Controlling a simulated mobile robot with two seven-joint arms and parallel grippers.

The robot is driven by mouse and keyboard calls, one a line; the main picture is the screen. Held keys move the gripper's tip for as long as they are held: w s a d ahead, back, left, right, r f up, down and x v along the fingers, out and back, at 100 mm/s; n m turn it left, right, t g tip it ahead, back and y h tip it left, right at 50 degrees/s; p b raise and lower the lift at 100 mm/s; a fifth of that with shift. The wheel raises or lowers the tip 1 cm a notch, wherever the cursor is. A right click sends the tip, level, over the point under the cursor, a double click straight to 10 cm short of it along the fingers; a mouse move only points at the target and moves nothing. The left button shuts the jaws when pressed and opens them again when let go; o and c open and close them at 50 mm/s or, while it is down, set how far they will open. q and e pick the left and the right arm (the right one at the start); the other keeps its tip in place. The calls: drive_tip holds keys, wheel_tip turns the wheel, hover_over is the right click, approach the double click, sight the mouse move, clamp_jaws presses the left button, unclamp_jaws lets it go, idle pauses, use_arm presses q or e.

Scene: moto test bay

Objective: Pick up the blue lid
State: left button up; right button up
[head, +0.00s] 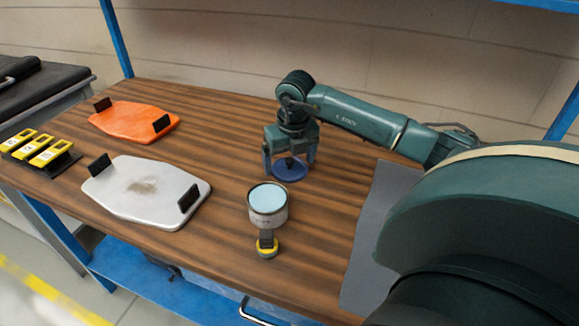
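The blue lid (290,173) is a round disc at the middle of the wooden bench, behind the open can. A small dark knob shows at its centre. My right gripper (289,163) points down directly over the lid. Its two fingers are spread wide, one at each side of the lid, with the knob between them. Whether the fingers touch the rim is too small to tell. The lid appears to be at or close to the bench top. My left gripper is not in view.
A can (267,220) with light blue contents stands in front of the lid, with a yellow-and-black item (267,246) before it. White (140,190) and orange (135,121) panels with black handles lie left. Yellow-tagged blocks (45,152) sit at the left edge. A grey mat (375,235) lies right.

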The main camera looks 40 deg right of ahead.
drive_tip(key=c, duration=0.6)
drive_tip(key=shift+c, duration=0.2)
